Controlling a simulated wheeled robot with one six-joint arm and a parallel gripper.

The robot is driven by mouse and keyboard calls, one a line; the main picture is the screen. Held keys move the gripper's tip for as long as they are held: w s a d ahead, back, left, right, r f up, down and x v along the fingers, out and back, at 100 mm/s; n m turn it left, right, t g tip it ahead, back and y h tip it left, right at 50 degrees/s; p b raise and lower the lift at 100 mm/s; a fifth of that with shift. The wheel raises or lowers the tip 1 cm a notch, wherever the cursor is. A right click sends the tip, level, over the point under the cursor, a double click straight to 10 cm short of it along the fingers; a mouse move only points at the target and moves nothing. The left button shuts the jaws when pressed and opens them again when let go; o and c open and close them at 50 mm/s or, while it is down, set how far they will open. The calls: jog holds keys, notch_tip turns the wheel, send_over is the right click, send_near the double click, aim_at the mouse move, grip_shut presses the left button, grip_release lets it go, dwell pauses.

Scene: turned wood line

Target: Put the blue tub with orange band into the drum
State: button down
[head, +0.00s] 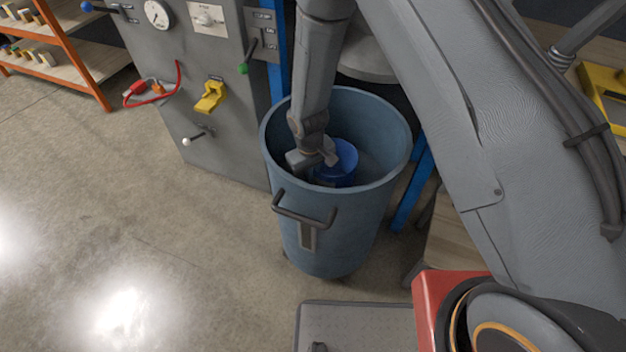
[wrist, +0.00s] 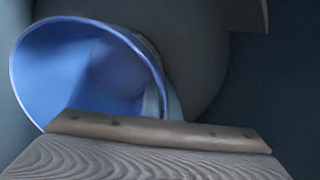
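The drum (head: 305,238) is a tall blue-grey bin with a dark side handle, standing upright in the middle of the head view. The blue tub (head: 345,158) is inside its mouth, below the rim. In the wrist view the tub (wrist: 75,75) is tilted, its round opening towards the camera; a finger hides its lower edge. I cannot make out the orange band. My gripper (head: 316,163) reaches down into the drum, beside and partly over the tub. Its fingers look spread apart, with no clear grip on the tub. Any contact between finger and tub is unclear.
A grey panel (head: 225,130) with a gauge, yellow handle (head: 211,96) and red cable stands behind and left of the drum. A blue post (head: 410,185) is close on the right. An orange shelf (head: 72,55) is far left. The floor at left is clear.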

jog(key=c, duration=2.5)
grip_release()
jog(key=shift+f, duration=0.15)
jog(key=o, duration=0.5)
jog(key=r, duration=1.2)
jog(key=shift+s+a+r, duration=0.2)
jog(key=shift+s+a, duration=0.05)
jog(key=shift+a, duration=0.05)
jog(key=s+d+r+m, duration=0.3)
jog(key=s+d+r, duration=0.2)
jog(key=d+r, duration=0.55)
jog(key=s+d+r+m, duration=0.4)
jog(key=d+r, duration=0.3)
jog(key=d, duration=0.7)
jog(key=s+d+r, duration=0.1)
jog(key=s, duration=0.2)
jog(key=s+d+r+m, duration=0.1)
jog(key=s+d, duration=0.1)
jog(key=s, duration=0.1)
jog(key=s+d+r+m, duration=0.1)
jog(key=s+d+r, duration=0.1)
jog(key=s, duration=0.1)
jog(key=shift+s+d, duration=0.25)
jog(key=shift+s, duration=0.15)
